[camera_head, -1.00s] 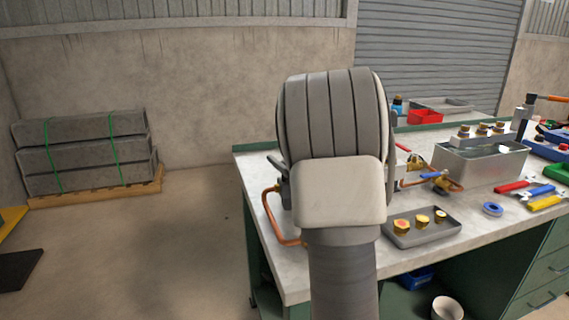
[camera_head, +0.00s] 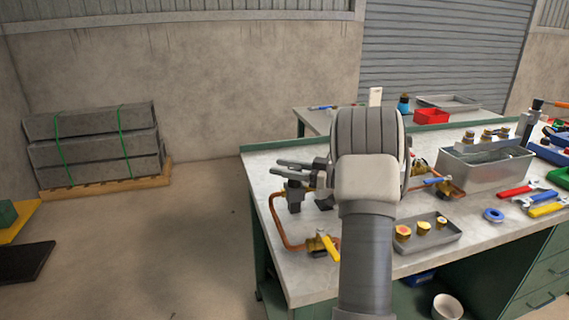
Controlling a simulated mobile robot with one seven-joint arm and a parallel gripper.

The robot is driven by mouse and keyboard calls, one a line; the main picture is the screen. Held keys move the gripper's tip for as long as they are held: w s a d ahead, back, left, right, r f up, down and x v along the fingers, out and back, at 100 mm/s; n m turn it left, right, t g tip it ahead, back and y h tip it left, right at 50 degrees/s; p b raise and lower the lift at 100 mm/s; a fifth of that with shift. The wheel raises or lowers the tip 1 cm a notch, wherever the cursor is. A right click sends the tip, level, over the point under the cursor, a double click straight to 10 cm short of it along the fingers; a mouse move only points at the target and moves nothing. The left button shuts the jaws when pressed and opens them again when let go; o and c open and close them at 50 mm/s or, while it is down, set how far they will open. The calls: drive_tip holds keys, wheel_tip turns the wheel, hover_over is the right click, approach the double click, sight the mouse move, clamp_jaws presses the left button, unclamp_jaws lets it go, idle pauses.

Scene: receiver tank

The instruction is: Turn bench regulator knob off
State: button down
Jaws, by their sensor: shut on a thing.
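My gripper (camera_head: 290,172) shows left of my arm, above the left end of the bench (camera_head: 265,165). Its dark fingers point left and are shut on a small dark part, which I take to be the regulator knob. The fingers cover most of it, and its setting cannot be read. A copper pipe (camera_head: 276,222) bends around the left side below the gripper. A brass valve with a yellow handle (camera_head: 328,246) sits at the pipe's front end. My arm hides the bench right of the gripper.
A grey tray with brass fittings (camera_head: 424,233) lies right of my arm. Behind it are a brass valve with a blue handle (camera_head: 437,181) and a metal bin (camera_head: 485,170).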

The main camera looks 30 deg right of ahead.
drive_tip(key=shift+r, duration=0.1)
idle(0.4)
drive_tip(key=shift+c, duration=1.8)
unclamp_jaws()
drive_tip(key=p+v, duration=0.2)
drive_tip(key=v, duration=1.5)
drive_tip(key=shift+d, duration=0.2)
